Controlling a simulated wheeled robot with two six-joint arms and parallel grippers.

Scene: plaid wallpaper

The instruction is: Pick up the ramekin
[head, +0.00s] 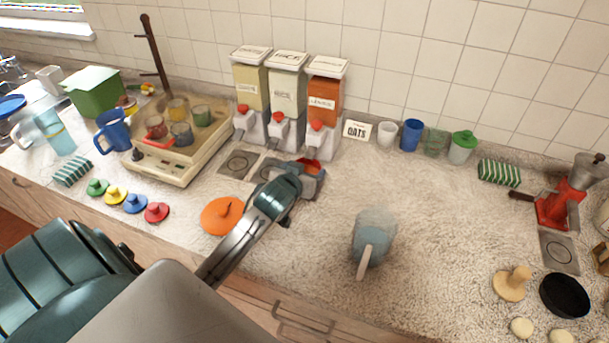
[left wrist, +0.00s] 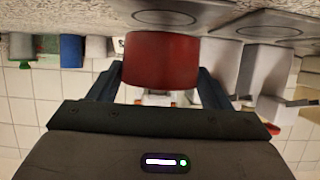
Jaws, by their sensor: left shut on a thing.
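A red ramekin (left wrist: 161,60) sits between the two dark fingers of my left gripper (left wrist: 160,85) in the left wrist view, which is upside down. The fingers touch its sides, so the gripper is shut on it. In the head view, my left gripper (head: 305,178) reaches in front of the dispensers, and only a small red part of the ramekin (head: 312,166) shows past it. Whether the ramekin touches the counter is hard to tell. My right gripper is not in view.
Three dispensers (head: 288,95) stand by the wall behind the gripper. A beige tray with cups (head: 180,165) and an orange lid (head: 221,215) are to the left.

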